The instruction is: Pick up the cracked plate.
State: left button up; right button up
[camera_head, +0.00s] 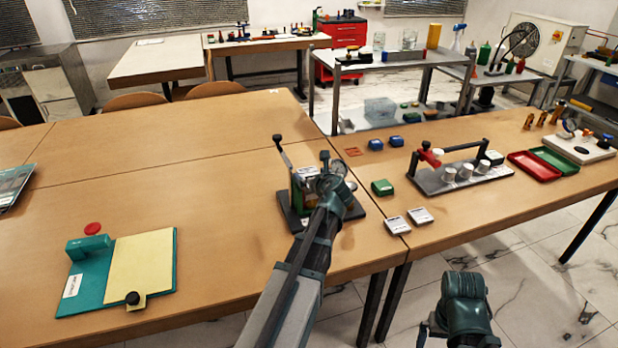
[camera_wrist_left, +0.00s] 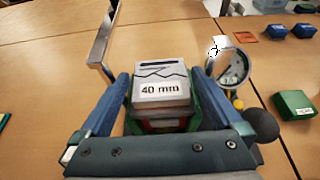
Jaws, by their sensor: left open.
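The cracked plate (camera_wrist_left: 161,88) is a grey block marked "40 mm" with a jagged dark line across its top. In the left wrist view it sits in a green and red holder (camera_wrist_left: 160,124) on the gauge stand. My left gripper (camera_wrist_left: 160,76) is open, with one blue finger on each side of the plate and visible gaps between. In the head view my left gripper (camera_head: 323,178) is over the gauge stand (camera_head: 351,211) and hides much of it. My right arm's end (camera_head: 465,303) is low at the front right; its fingers do not show clearly.
A dial gauge (camera_wrist_left: 232,68) stands close to the right finger, and a metal lever (camera_wrist_left: 103,48) rises at left. Two grey plates (camera_head: 397,225) (camera_head: 420,215) and a green box (camera_head: 382,187) lie right of the stand. A teal clipboard (camera_head: 88,281) lies left; the table between is clear.

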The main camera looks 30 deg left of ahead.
pick_arm(q)
jog(key=c, duration=1.3)
jog(key=shift+c, duration=0.2)
jog(key=shift+r, duration=0.2)
